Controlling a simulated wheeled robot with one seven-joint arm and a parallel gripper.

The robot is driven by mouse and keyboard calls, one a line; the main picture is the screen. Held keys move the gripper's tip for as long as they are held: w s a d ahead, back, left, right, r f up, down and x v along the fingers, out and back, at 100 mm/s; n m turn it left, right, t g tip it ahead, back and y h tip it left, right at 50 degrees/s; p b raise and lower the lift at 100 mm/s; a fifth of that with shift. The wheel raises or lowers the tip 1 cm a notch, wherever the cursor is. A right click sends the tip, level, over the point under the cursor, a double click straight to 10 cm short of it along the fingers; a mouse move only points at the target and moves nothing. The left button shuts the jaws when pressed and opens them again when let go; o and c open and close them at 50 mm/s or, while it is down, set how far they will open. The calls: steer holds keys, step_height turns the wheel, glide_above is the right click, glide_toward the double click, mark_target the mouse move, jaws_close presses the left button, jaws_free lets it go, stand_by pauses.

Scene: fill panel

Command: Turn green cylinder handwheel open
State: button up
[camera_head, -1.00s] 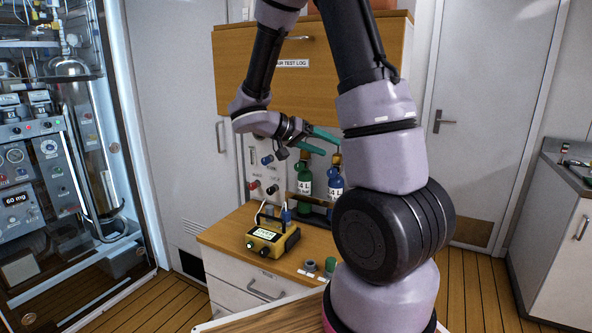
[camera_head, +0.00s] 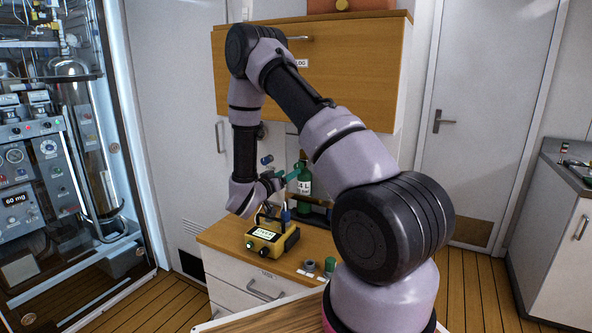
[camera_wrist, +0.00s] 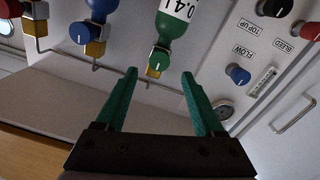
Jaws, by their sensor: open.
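The green cylinder (camera_head: 304,186) stands at the panel behind the counter. In the wrist view the green cylinder (camera_wrist: 177,24) appears upside down at the top centre, with its round green handwheel (camera_wrist: 160,59) at its lower end. My gripper (camera_wrist: 159,73) is open, its two green fingers pointing at the handwheel, which shows between and just beyond the tips. I see no contact. In the head view my gripper (camera_head: 292,174) is beside the cylinder's upper part, and the handwheel cannot be made out there.
In the wrist view a blue cylinder (camera_wrist: 100,8) with a blue handwheel is to the left, and a blue FLOW knob (camera_wrist: 238,74) and gauge (camera_wrist: 223,109) to the right. A yellow meter (camera_head: 270,239) sits on the counter (camera_head: 228,236) below my arm.

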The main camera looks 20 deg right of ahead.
mark_target(296, 168)
steer(key=x, duration=0.6)
steer(key=shift+d, duration=0.1)
jaws_close()
